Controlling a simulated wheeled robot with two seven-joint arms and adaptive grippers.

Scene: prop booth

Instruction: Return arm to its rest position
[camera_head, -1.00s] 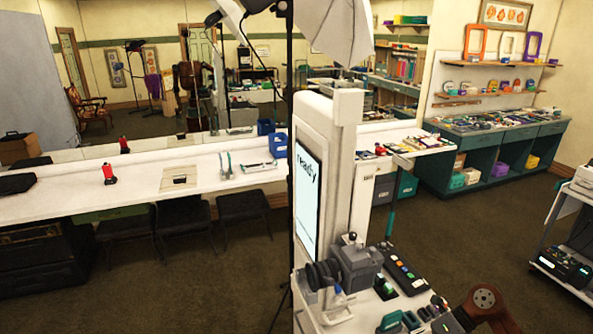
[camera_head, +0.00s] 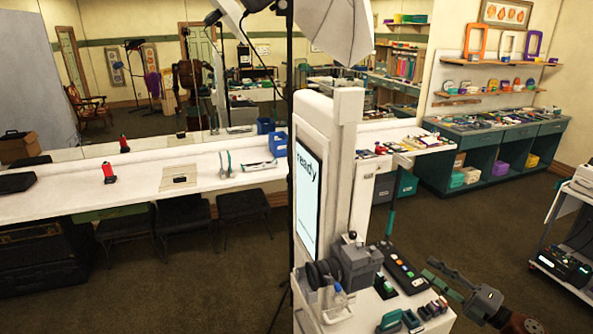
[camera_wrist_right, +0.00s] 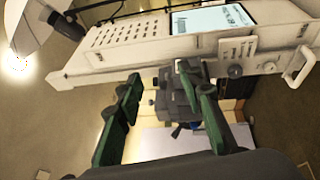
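My right gripper (camera_head: 429,268) has grey-green fingers and is at the lower right of the head view. It appears just right of the white machine's shelf, with its fingertips near the edge of the items there. In the right wrist view the two fingers of the gripper (camera_wrist_right: 158,76) stand well apart with nothing between them. The brown-jointed right arm runs out of the bottom of the head view. My left gripper and arm are not in view.
A tall white machine (camera_head: 343,140) with a "ready" screen (camera_head: 307,203) stands close by. Its shelf carries a grey clamp-like device (camera_head: 357,265) and a black button panel (camera_head: 402,268). A cart (camera_head: 567,262) stands at far right. Dark floor (camera_head: 470,220) between them is open.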

